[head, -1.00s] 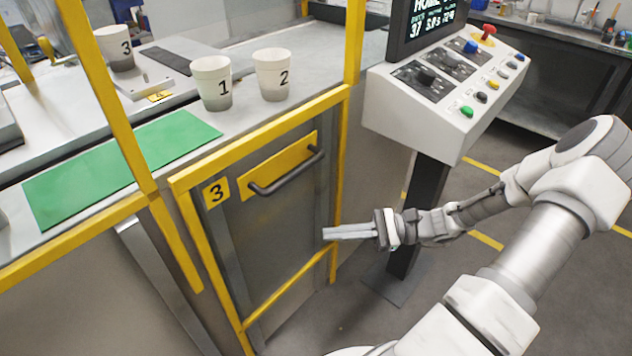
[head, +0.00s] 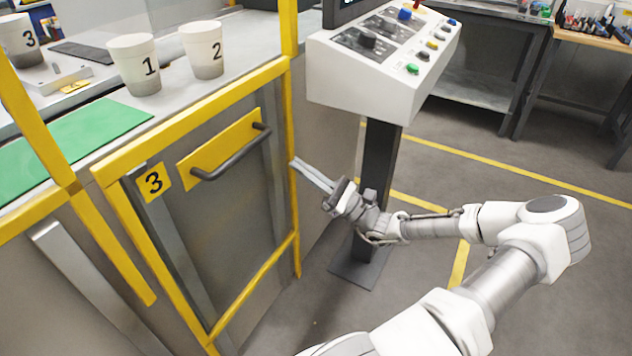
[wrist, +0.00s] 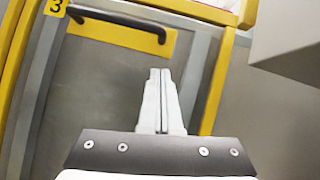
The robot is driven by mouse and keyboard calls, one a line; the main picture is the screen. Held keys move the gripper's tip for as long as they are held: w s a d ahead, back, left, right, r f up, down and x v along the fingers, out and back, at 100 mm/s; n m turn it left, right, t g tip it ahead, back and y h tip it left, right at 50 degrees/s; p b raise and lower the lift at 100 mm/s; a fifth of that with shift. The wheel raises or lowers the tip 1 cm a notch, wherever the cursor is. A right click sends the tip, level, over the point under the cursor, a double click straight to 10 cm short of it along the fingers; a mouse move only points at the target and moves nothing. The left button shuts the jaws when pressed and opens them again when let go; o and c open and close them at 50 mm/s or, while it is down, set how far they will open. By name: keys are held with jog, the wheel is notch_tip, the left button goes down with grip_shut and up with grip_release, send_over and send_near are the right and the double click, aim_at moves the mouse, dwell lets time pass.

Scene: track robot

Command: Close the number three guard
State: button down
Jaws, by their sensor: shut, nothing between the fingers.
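The number three guard (head: 225,205) is a grey panel in a yellow frame, with a "3" label and a dark bar handle (head: 232,155) on a yellow plate. Its left edge stands out from the yellow post beside it, so it looks partly open, with its right edge by the right post. The handle also shows at the upper left of the wrist view (wrist: 115,20). My gripper (head: 297,164) is shut and empty. Its tips are near the guard's right edge, right of the handle and apart from it; contact with the frame cannot be told.
A control console (head: 375,75) on a dark post stands close to the right of my gripper. Cups 1 (head: 136,65) and 2 (head: 203,50) and a green mat (head: 75,140) lie on the counter above the guard. Open floor (head: 510,165) lies to the right.

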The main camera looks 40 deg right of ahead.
jog(key=w+a+r+b, duration=0.1)
jog(key=w+a+r, duration=0.1)
jog(key=r, duration=0.3)
jog(key=shift+w+a+r+b, duration=0.25)
jog(key=shift+w+r+b, duration=0.1)
jog(key=shift+w, duration=0.15)
jog(key=shift+r, duration=0.1)
